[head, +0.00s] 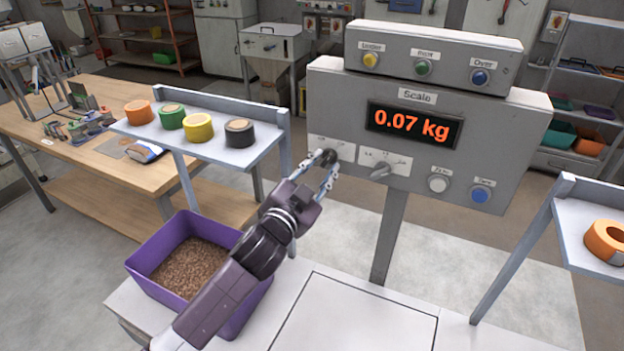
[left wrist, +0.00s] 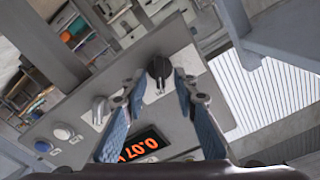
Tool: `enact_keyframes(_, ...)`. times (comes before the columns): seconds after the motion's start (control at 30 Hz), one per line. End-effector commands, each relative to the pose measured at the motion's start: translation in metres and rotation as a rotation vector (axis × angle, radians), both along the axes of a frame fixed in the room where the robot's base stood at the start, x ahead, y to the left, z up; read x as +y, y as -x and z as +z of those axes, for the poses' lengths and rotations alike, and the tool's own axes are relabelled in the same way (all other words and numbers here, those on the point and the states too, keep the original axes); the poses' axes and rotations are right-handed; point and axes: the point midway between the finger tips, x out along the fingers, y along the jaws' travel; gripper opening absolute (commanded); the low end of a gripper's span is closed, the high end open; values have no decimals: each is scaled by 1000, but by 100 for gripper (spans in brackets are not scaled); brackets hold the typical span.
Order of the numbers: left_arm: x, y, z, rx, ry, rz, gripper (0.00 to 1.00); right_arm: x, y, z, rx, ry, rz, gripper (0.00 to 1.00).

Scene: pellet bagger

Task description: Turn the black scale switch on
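The grey scale box (head: 335,95) shows a lit orange display reading 0.07 kg (head: 412,124). The black scale switch (head: 328,157) is a round knob at the lower left of its front panel. My left gripper (head: 320,169) is at this knob, with its fingers apart. In the left wrist view the black knob (left wrist: 159,69) shows between and just beyond the open fingertips (left wrist: 158,84), with a gap on both sides. I cannot tell whether either finger touches it. My right gripper is not in view.
A grey selector knob (head: 380,172) sits just right of the switch, then a white button (head: 438,184) and a blue button (head: 481,194). A shelf with tape rolls (head: 200,127) stands to the left. A purple bin of pellets (head: 150,243) is below my left arm.

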Motion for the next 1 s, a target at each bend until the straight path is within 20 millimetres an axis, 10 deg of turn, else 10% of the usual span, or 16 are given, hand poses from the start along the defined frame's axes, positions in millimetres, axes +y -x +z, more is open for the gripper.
enact_keyframes(0.53,37,89,-2,2,-2,1,27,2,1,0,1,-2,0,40)
enact_keyframes(1.0,44,104,-1,1,-3,1,27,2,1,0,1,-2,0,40)
